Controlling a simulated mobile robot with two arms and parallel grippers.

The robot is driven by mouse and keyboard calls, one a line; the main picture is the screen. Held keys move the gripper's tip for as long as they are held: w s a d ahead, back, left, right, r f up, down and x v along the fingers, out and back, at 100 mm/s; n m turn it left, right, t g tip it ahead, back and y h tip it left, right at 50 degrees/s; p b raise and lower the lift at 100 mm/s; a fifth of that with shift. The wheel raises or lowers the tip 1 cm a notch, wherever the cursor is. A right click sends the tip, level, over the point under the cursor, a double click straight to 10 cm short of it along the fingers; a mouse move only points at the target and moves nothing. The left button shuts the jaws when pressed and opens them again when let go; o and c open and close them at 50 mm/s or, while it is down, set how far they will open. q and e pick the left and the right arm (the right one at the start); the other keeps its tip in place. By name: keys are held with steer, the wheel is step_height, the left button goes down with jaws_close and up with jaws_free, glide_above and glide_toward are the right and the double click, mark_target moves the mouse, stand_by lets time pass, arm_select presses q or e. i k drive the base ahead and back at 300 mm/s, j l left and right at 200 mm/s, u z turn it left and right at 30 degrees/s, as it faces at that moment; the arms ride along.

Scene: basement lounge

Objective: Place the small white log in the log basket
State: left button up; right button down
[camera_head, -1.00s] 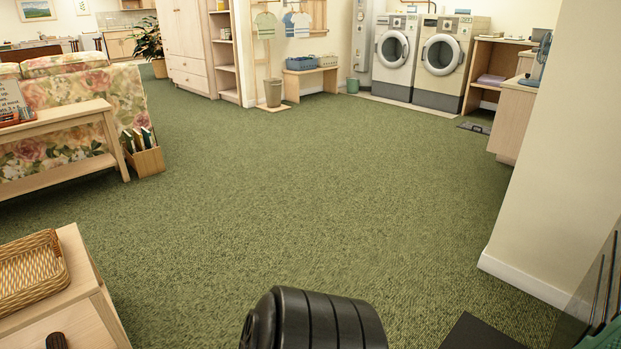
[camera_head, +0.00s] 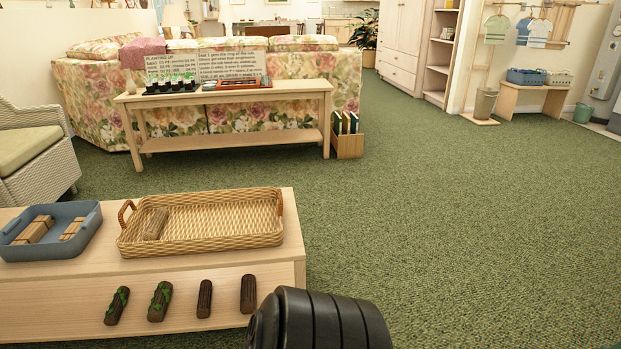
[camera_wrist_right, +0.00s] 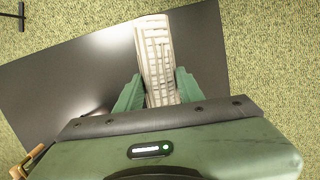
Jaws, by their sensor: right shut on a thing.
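The small white log (camera_wrist_right: 153,45), pale with a grid of bark marks, is between the green fingers of my right gripper (camera_wrist_right: 160,88) in the right wrist view. The gripper is shut on it, and its far end sticks out past the fingers. A wicker basket (camera_head: 230,222) with two handles, which looks like the log basket, stands on a low wooden table in the head view. Neither gripper shows in the head view.
The low wooden table (camera_head: 285,265) also holds a blue-grey bin (camera_head: 60,249) with wood pieces and several dark logs (camera_head: 205,299) along the front. Green carpet (camera_head: 450,220) is free to the right. A console table (camera_head: 290,88) and floral sofa stand behind.

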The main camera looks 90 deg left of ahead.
mark_target(223, 223)
steer(key=j+u, duration=0.1)
steer(key=u, duration=0.3)
steer(key=i+j+u, duration=0.1)
steer(key=u, duration=0.3)
steer(key=i+u, duration=0.15)
steer(key=u, duration=0.3)
steer(key=i+j+u, duration=0.1)
steer(key=u, duration=0.3)
steer(key=i+u, duration=0.1)
steer(key=u, duration=0.3)
steer(key=i+l+u, duration=0.15)
steer(key=i+u, duration=0.15)
steer(key=i, duration=0.3)
steer(key=i+l+u, duration=0.25)
steer(key=i, duration=0.35)
steer(key=i+l+u, duration=0.3)
steer(key=i, duration=0.25)
steer(key=i+u, duration=0.15)
steer(key=u, duration=0.35)
steer(key=i+l+u, duration=0.1)
steer(key=u, duration=0.35)
steer(key=i+l+u, duration=0.2)
steer(key=u, duration=2.2)
